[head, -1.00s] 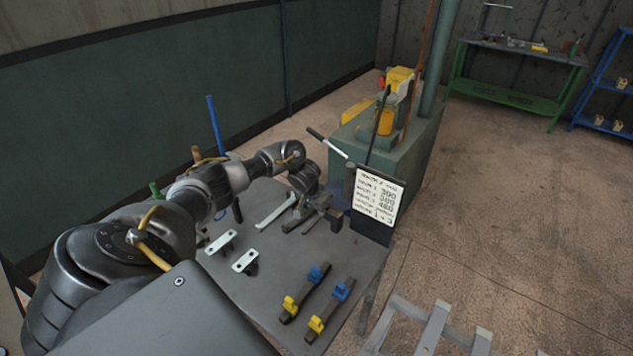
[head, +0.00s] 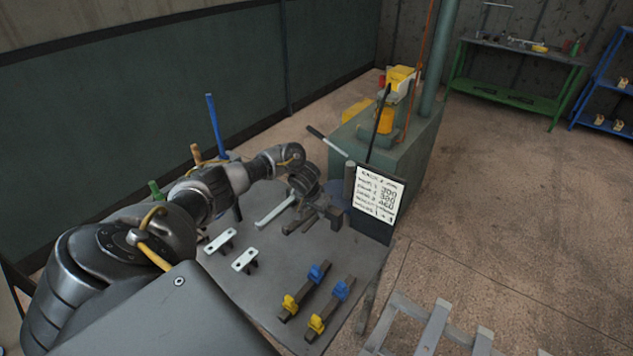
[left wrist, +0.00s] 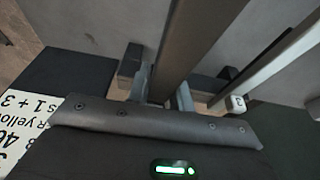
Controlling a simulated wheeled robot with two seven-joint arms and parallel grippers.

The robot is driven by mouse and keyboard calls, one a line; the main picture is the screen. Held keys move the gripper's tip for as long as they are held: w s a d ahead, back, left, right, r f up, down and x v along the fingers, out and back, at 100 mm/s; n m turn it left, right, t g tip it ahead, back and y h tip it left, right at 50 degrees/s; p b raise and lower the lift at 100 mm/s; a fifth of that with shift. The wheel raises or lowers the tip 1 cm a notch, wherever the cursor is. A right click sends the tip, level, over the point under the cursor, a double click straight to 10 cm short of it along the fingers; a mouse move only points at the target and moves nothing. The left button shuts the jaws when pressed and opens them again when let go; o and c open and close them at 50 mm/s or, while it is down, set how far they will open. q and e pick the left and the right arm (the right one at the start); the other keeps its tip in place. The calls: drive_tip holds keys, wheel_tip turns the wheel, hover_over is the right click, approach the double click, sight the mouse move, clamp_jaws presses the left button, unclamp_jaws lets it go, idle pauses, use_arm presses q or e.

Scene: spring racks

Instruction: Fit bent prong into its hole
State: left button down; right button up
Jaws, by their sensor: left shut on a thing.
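My left gripper (head: 308,208) is low over the far part of the grey table (head: 262,290). In the left wrist view its fingers (left wrist: 163,90) are shut on a grey-brown bar (left wrist: 190,45) that runs up and away between them. Dark blocks (left wrist: 130,66) stick out on either side of the fingers. I cannot tell which end of the bar is the bent prong, and its hole is not clear in either view. A pale bar (head: 275,210) lies just left of the gripper; in the wrist view a pale bar end marked 3 (left wrist: 237,103) is close by.
Two white plates with holes (head: 220,241) stand on the table at left. Two dark bars with yellow and blue clips (head: 301,292) lie in front. A lettered board (head: 377,198) stands close right of the gripper, before a green cabinet (head: 420,150). Upright coloured handles (head: 214,120) stand behind my arm.

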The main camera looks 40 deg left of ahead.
sight(316, 218)
use_arm(q)
drive_tip(key=shift+f+b, duration=0.85)
drive_tip(key=shift+f, duration=0.75)
drive_tip(key=c, duration=1.2)
unclamp_jaws()
drive_tip(key=shift+o, duration=0.2)
drive_tip(key=shift+s+f, duration=0.1)
drive_tip(key=v, duration=1.1)
